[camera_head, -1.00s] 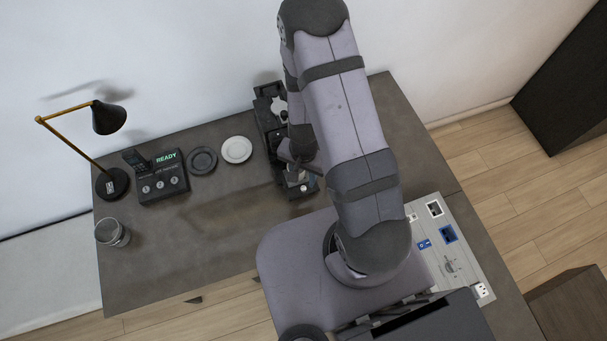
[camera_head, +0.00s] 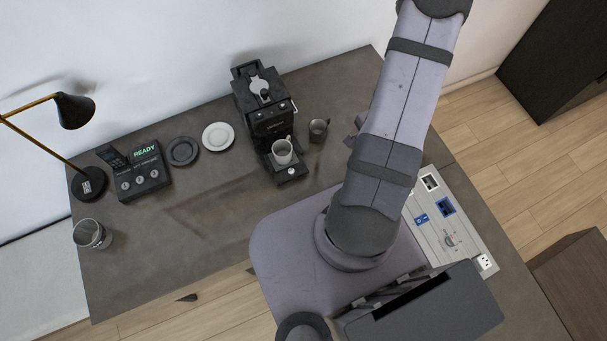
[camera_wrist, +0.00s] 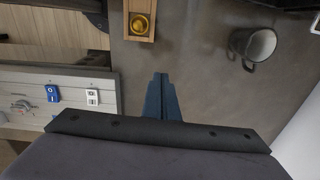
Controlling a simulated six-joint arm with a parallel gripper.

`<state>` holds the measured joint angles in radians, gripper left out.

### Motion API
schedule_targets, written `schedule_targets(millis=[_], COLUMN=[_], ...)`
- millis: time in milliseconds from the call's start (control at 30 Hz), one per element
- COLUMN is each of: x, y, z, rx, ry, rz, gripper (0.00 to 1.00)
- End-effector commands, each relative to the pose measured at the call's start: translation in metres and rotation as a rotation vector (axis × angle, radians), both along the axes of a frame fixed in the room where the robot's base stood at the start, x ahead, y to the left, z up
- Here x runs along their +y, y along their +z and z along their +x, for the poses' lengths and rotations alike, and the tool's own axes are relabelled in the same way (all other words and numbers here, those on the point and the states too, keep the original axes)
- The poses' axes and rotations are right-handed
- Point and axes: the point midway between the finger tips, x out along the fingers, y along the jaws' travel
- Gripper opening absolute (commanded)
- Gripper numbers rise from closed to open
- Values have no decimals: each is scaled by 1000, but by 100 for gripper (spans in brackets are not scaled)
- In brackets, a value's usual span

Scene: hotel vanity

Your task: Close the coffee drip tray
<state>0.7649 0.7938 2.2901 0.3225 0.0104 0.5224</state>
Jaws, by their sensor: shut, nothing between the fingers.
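The black coffee machine (camera_head: 262,98) stands at the back of the counter in the head view. Its drip tray (camera_head: 291,173) lies low at the front, projecting toward the front of the counter. A light cup (camera_head: 282,152) stands on the tray. I cannot tell from this angle how far in the tray sits. My gripper (camera_wrist: 162,98) is shut and empty over the counter in the wrist view. In the head view it is mostly hidden behind my arm, to the right of the machine and apart from it.
A dark mug (camera_head: 318,130) stands right of the machine; a mug (camera_wrist: 254,47) shows in the wrist view. Plates (camera_head: 217,136), a READY console (camera_head: 144,170), a lamp (camera_head: 75,110) and a glass (camera_head: 90,234) are left. A switch panel (camera_head: 445,225) lies right.

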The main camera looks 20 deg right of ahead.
Motion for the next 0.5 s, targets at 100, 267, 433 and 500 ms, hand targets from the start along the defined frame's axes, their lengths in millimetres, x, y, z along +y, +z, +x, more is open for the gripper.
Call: schedule_targets(millis=[100, 267, 433, 500], x=[-16, -14, 7, 18], y=[-7, -9, -4, -1], z=[-28, -59, -66, -63], rx=[7, 23, 52, 73], ry=[-181, -542, -902, -1030], rz=[29, 118, 227, 271], gripper=[0, 0, 0, 0])
